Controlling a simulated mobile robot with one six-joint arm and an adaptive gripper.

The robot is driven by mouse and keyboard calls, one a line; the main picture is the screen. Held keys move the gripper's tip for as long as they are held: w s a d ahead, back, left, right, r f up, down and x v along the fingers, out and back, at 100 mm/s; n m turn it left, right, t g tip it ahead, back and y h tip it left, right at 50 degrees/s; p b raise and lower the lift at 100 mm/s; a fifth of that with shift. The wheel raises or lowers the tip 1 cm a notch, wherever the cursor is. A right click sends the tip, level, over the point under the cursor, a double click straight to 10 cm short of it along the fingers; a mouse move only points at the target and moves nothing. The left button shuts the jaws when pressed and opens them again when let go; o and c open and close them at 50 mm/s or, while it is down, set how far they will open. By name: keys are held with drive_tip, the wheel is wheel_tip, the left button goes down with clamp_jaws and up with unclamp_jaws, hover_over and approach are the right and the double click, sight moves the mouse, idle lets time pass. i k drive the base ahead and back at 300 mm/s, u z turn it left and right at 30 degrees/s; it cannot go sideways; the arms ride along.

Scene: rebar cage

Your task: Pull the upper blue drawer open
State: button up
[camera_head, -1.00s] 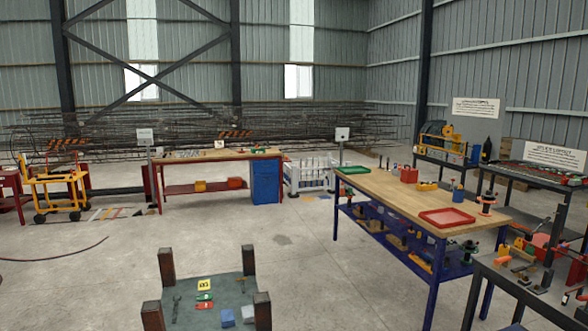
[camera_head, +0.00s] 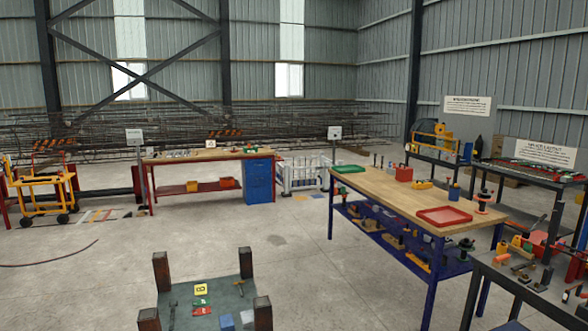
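A blue drawer cabinet (camera_head: 259,182) stands under the right end of a red-framed workbench (camera_head: 207,154) in the left middle distance. Its upper drawer (camera_head: 259,166) looks shut, though it is small at this range. The drawer handles are too small to make out. My gripper and arm are not in view. A clear stretch of floor lies between my body and the cabinet.
My deck with corner posts and small items fills the bottom. A blue-framed table (camera_head: 385,190) stands right of centre, a yellow cart (camera_head: 42,190) far left. A white rack (camera_head: 302,175) stands right of the cabinet. The concrete floor (camera_head: 270,225) between is open.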

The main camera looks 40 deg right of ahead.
sight(262, 167)
drive_tip(key=z, duration=0.95)
drive_tip(key=k, duration=0.95)
drive_tip(key=u, duration=0.05)
drive_tip(key=i, duration=0.65)
drive_tip(key=z, duration=0.05)
